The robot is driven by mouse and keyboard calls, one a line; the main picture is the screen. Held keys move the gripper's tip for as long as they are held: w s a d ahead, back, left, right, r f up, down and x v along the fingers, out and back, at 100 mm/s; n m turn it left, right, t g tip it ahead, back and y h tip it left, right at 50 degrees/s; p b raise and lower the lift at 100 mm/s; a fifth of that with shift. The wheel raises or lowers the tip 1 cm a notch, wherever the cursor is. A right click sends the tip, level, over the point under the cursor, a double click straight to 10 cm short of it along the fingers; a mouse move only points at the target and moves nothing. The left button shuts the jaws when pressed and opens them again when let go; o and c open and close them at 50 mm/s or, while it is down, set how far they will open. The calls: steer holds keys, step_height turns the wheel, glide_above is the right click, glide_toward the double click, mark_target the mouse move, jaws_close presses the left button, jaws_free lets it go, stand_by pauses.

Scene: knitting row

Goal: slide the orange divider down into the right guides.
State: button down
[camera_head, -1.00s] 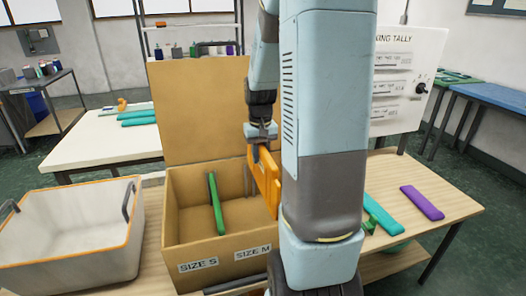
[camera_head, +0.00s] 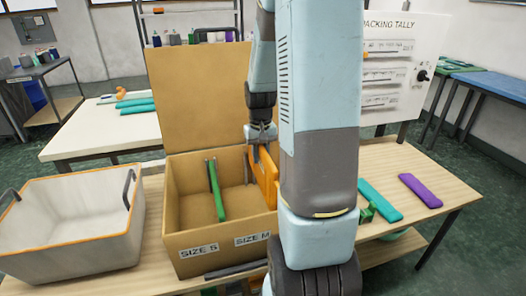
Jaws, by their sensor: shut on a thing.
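The orange divider (camera_head: 264,180) stands upright on edge at the right side of the open cardboard box (camera_head: 205,234). Its lower part looks to be inside the box, and my arm hides its right side. My gripper (camera_head: 259,146) is shut on the divider's top edge; the fingertips are small and partly hidden. A green divider (camera_head: 216,190) stands in the box, left of the orange one. The right guides are not clearly visible, so I cannot tell whether the orange divider's edges are in them.
The box's raised lid (camera_head: 195,95) stands behind. A white bin with an orange rim (camera_head: 70,235) is left of the box. Teal (camera_head: 380,200) and purple (camera_head: 421,190) pieces lie on the wooden table (camera_head: 445,165) at right. A tally board (camera_head: 405,70) stands behind them.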

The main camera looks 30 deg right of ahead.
mark_target(261, 183)
steer(key=shift+f, duration=6.05)
steer(key=c, duration=0.8)
jaws_free()
steer(key=shift+c, duration=0.2)
step_height(261, 183, up, 14)
steer(key=shift+f, duration=0.2)
